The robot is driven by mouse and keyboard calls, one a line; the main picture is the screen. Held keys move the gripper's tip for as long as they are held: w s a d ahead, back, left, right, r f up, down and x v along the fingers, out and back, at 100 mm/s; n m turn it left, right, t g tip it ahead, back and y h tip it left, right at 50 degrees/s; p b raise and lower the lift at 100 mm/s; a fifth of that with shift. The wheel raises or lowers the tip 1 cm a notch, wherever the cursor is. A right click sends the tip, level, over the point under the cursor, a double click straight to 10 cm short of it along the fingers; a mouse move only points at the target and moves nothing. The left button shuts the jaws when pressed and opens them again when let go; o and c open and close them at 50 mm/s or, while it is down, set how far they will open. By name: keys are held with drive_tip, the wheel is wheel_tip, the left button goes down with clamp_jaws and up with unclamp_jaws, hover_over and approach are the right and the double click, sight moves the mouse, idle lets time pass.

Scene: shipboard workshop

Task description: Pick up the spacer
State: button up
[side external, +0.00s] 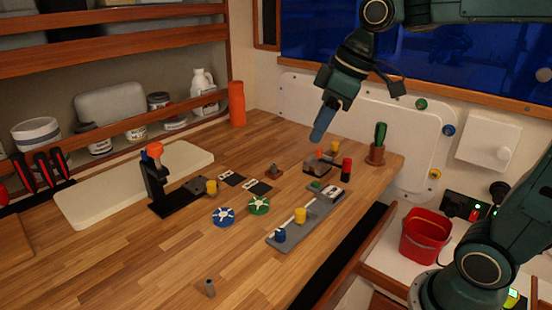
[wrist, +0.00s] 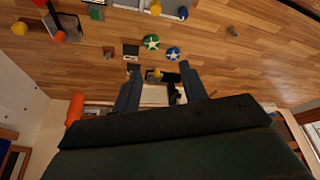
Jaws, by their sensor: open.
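A small grey upright cylinder (side external: 210,288), which looks like the spacer, stands alone near the front edge of the wooden bench. In the wrist view it is a small dark shape (wrist: 233,32) at the upper right. My gripper (side external: 322,127) hangs tilted above the back of the bench, far from the cylinder. In the wrist view the two fingers of my gripper (wrist: 160,88) are spread with nothing held between them.
Blue (side external: 224,216) and green (side external: 259,205) handwheels lie mid-bench. A grey tray (side external: 275,241) holds blue and yellow parts. A black clamp stand (side external: 168,208) with an orange knob stands left. A red bucket (side external: 425,236) is off the bench. The wood around the cylinder is clear.

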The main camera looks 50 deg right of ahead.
drive_tip(key=w+d+n, duration=0.2)
drive_tip(key=w+n, duration=0.1)
drive_tip(key=w, duration=0.4)
drive_tip(key=n+g+y, duration=0.3)
drive_tip(key=n, duration=0.4)
approach(274, 164)
drive_tip(key=a, duration=0.1)
drive_tip(key=shift+d+f, duration=0.1)
drive_tip(key=shift+f, duration=0.35)
drive_tip(key=shift+f, duration=0.1)
drive_tip(key=shift+x, duration=1.15)
drive_tip(key=shift+f, duration=0.1)
drive_tip(key=shift+x, duration=2.4)
